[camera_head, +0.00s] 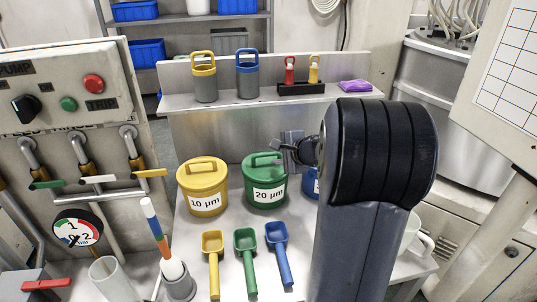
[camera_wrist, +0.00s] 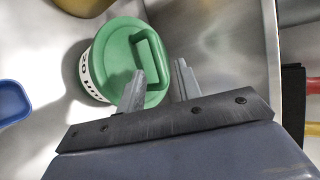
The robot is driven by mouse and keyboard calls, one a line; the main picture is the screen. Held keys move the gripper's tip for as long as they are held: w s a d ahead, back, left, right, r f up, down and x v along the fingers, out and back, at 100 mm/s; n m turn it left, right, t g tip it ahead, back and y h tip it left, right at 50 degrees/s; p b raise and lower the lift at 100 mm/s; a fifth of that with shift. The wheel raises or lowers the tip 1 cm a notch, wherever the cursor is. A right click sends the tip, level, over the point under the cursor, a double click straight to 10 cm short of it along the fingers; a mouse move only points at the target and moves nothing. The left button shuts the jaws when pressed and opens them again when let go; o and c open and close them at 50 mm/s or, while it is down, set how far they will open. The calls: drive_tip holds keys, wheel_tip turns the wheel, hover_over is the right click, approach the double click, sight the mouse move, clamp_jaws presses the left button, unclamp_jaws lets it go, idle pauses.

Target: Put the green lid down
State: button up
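The green lid (camera_head: 263,162) with its raised loop handle sits on the green tub (camera_head: 266,193) labelled 20 µm, in the middle of the bench. In the wrist view the lid (camera_wrist: 117,55) fills the area ahead of my fingers, with the tub's white label (camera_wrist: 88,78) below its rim. My gripper (camera_wrist: 160,68) is open, its two fingers apart. The left finger overlaps the near end of the handle in the picture; contact cannot be told. In the head view my gripper (camera_head: 283,146) is just right of the handle.
A yellow tub (camera_head: 203,200) stands left of the green one; a blue tub (camera_head: 310,184) is partly hidden by my arm. Yellow (camera_head: 213,262), green (camera_head: 246,263) and blue (camera_head: 279,255) scoops lie in front. A raised shelf (camera_head: 185,103) with canisters runs behind.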

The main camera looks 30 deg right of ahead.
drive_tip(key=shift+v, duration=2.3)
